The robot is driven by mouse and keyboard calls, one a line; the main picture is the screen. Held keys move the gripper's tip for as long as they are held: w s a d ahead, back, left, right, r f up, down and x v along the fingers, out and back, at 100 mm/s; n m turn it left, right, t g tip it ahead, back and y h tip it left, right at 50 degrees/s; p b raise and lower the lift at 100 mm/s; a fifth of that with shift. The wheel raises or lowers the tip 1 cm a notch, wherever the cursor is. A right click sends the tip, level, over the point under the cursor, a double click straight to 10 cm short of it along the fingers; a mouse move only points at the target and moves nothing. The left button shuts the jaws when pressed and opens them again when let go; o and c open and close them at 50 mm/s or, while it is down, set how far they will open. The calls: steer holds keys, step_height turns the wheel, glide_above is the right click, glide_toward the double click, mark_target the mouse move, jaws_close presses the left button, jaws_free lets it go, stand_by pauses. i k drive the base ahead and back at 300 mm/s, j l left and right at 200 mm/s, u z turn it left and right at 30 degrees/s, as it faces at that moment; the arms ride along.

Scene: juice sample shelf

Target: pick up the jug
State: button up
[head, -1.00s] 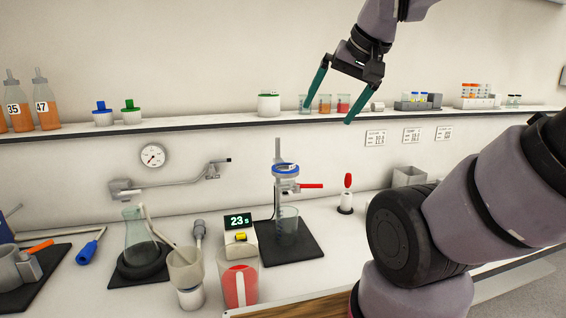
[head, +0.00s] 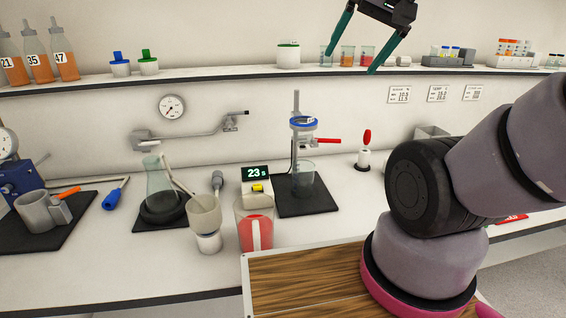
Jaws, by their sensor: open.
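The jug (head: 254,228) is a clear vessel with red liquid and a pale handle facing me. It stands upright on the white counter, near its front edge, in front of the timer. My gripper (head: 350,69) is at the top of the head view, with its two green fingers spread wide and nothing between them. It appears high above the counter, in front of the shelf, up and to the right of the jug and well apart from it.
A timer (head: 257,189) reading 23 stands close behind the jug. A cup-topped grinder (head: 207,220) stands close on its left. A stand with a beaker (head: 303,180) is behind right. The shelf (head: 200,80) holds bottles and jars.

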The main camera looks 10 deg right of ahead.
mark_target(254, 211)
steer(key=k+j+z, duration=0.4)
steer(key=j, duration=0.15)
steer(key=k+j+z, duration=0.75)
steer(key=i+j, duration=0.05)
steer(key=j, duration=0.05)
